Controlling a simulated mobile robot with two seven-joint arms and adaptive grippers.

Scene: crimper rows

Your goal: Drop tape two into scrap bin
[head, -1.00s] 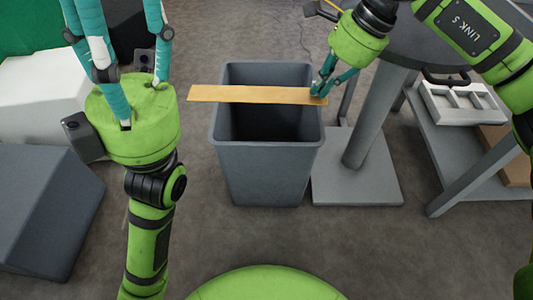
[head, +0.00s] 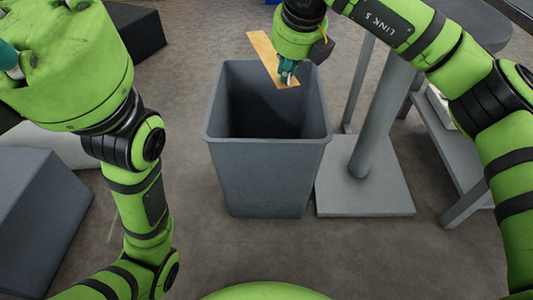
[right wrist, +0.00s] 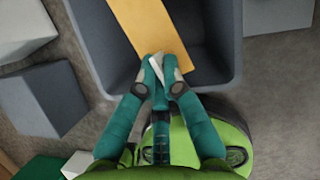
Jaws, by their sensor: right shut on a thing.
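Tape two is a long flat yellow-orange strip (head: 265,52), also seen in the right wrist view (right wrist: 150,22). My right gripper (head: 287,76) is shut on one end of it; in the right wrist view the fingertips (right wrist: 164,68) close on the strip's near end. The scrap bin (head: 262,175) is a dark grey, open-topped bin standing on the floor. The strip is tilted over the bin's back right part, with its far end beyond the back rim. My left gripper (head: 8,60) is at the upper left edge, its fingertips out of frame.
A grey pedestal (head: 370,200) with a column stands right of the bin, and a grey shelf unit (head: 440,150) beyond it. A grey block (head: 40,210) lies at the left. Floor is clear in front of the bin.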

